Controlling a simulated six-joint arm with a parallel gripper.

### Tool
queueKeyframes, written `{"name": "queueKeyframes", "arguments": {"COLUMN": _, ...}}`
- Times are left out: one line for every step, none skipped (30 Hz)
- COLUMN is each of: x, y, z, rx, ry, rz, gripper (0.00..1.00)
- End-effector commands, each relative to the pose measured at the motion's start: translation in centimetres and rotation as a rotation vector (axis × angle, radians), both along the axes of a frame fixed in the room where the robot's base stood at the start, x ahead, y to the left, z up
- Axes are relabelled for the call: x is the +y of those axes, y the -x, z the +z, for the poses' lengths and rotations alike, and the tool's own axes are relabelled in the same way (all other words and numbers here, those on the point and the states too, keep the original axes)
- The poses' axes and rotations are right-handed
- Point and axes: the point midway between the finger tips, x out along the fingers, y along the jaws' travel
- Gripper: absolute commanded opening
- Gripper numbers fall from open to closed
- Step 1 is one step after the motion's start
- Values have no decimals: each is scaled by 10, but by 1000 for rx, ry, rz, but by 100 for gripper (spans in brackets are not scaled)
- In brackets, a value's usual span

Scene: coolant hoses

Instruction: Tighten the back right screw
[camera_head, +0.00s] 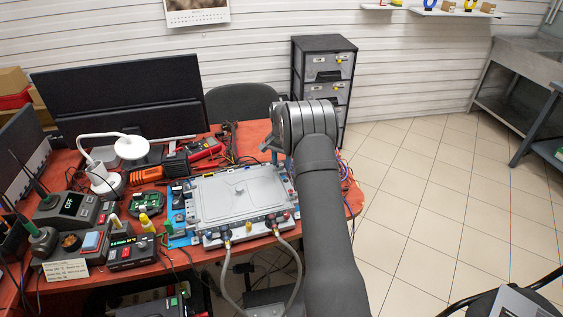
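A grey flat metal unit with a raised lid (238,195) lies on a blue mat (181,240) on the red workbench. Two coolant hoses (226,262) run down from its front edge past the bench edge. Its back right corner is close beside my arm, and no screw there can be made out at this size. My arm comes up from the bottom right, its end above and right of the unit. A small grey part juts out left of the wrist and may belong to my gripper (270,144). The fingers cannot be made out; any hold is hidden.
A monitor (120,95) and a white lamp (131,147) stand behind left. Soldering stations (131,252), a green circuit board (147,201) and cables crowd the bench's left side. A red multimeter (205,147) lies behind the unit. A drawer cabinet (325,65) stands behind; tiled floor is open at right.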

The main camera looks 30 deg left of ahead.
Motion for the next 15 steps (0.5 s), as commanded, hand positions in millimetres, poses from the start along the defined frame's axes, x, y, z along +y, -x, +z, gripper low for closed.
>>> {"name": "queueKeyframes", "arguments": {"x": 0, "y": 0, "z": 0, "rx": 0, "ry": 0, "rz": 0, "gripper": 40}}
{"name": "queueKeyframes", "arguments": {"x": 0, "y": 0, "z": 0, "rx": 0, "ry": 0, "rz": 0, "gripper": 40}}
{"name": "queueKeyframes", "arguments": {"x": 0, "y": 0, "z": 1, "rx": 0, "ry": 0, "rz": 0, "gripper": 40}}
{"name": "queueKeyframes", "arguments": {"x": 0, "y": 0, "z": 2, "rx": 0, "ry": 0, "rz": 0, "gripper": 40}}
{"name": "queueKeyframes", "arguments": {"x": 0, "y": 0, "z": 3, "rx": 0, "ry": 0, "rz": 0, "gripper": 40}}
{"name": "queueKeyframes", "arguments": {"x": 0, "y": 0, "z": 7, "rx": 0, "ry": 0, "rz": 0, "gripper": 40}}
{"name": "queueKeyframes", "arguments": {"x": 0, "y": 0, "z": 10, "rx": -1, "ry": -1, "rz": 0, "gripper": 40}}
{"name": "queueKeyframes", "arguments": {"x": 0, "y": 0, "z": 14, "rx": -2, "ry": -1, "rz": 0, "gripper": 40}}
{"name": "queueKeyframes", "arguments": {"x": 1, "y": -1, "z": 21, "rx": -3, "ry": -2, "rz": 0, "gripper": 40}}
{"name": "queueKeyframes", "arguments": {"x": 0, "y": 0, "z": 27, "rx": -3, "ry": -2, "rz": 0, "gripper": 40}}
{"name": "queueKeyframes", "arguments": {"x": 0, "y": 0, "z": 33, "rx": -2, "ry": -2, "rz": 0, "gripper": 40}}
{"name": "queueKeyframes", "arguments": {"x": 1, "y": -1, "z": 42, "rx": -3, "ry": -2, "rz": 0, "gripper": 40}}
{"name": "queueKeyframes", "arguments": {"x": 1, "y": -1, "z": 50, "rx": -4, "ry": -3, "rz": 0, "gripper": 40}}
{"name": "queueKeyframes", "arguments": {"x": 1, "y": -1, "z": 57, "rx": -3, "ry": -2, "rz": 0, "gripper": 40}}
{"name": "queueKeyframes", "arguments": {"x": 1, "y": -1, "z": 67, "rx": -4, "ry": -3, "rz": 0, "gripper": 40}}
